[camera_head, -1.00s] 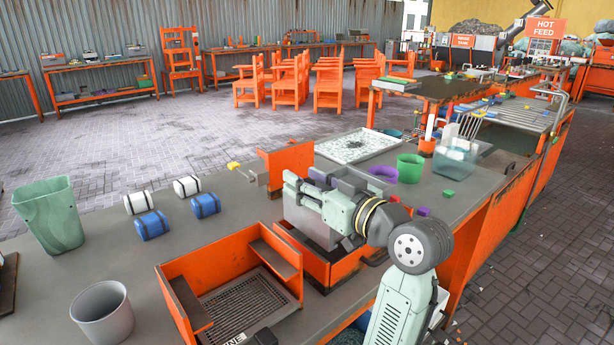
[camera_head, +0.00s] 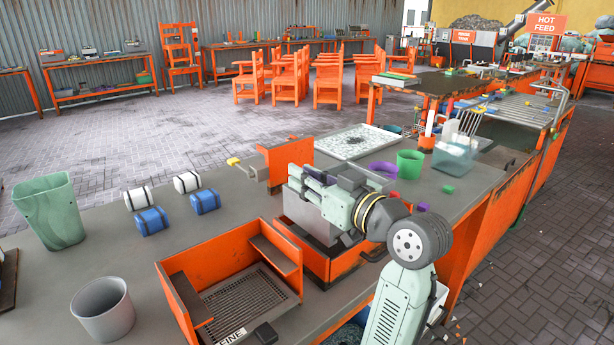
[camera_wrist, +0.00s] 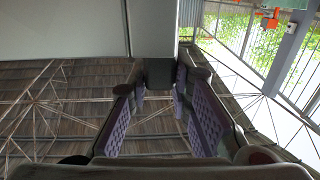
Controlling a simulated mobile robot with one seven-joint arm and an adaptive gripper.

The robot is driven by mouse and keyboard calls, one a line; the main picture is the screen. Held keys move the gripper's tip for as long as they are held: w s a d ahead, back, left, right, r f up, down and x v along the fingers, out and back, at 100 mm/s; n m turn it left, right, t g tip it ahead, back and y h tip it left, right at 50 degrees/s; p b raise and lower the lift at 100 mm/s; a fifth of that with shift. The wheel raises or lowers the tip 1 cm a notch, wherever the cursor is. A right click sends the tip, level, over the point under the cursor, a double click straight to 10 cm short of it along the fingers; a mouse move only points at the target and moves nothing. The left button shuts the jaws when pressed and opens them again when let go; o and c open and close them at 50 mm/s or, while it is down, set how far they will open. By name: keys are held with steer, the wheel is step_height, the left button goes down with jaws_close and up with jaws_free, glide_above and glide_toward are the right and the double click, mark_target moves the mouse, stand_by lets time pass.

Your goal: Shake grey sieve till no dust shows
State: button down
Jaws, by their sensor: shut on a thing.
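The grey sieve (camera_head: 308,218) is a grey box-like body at the orange stand in the middle of the bench, partly covered by my gripper. My gripper (camera_head: 305,190) reaches over its top from the right. In the wrist view, my gripper (camera_wrist: 158,92) has its purple-padded fingers closing at their tips on a dark grey piece (camera_wrist: 158,72) joined to a grey body (camera_wrist: 152,28). The inside of the sieve is hidden, so I cannot tell whether dust shows.
An orange tray with a dark grille (camera_head: 245,300) is in front. A grey bin (camera_head: 103,308), green bin (camera_head: 50,210) and several blue and white rolls stand left. A speckled tray (camera_head: 355,143), purple ring (camera_head: 383,170) and green cup (camera_head: 409,163) lie behind.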

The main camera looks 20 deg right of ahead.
steer(key=shift+d, duration=0.1)
stand_by(0.3)
steer(key=d, duration=0.1)
steer(key=w+d, duration=0.1)
steer(key=d, duration=0.2)
steer(key=shift+w, duration=0.25)
steer(key=c, duration=1.4)
jaws_free()
steer(key=shift+c, duration=0.2)
steer(key=v, duration=1.2)
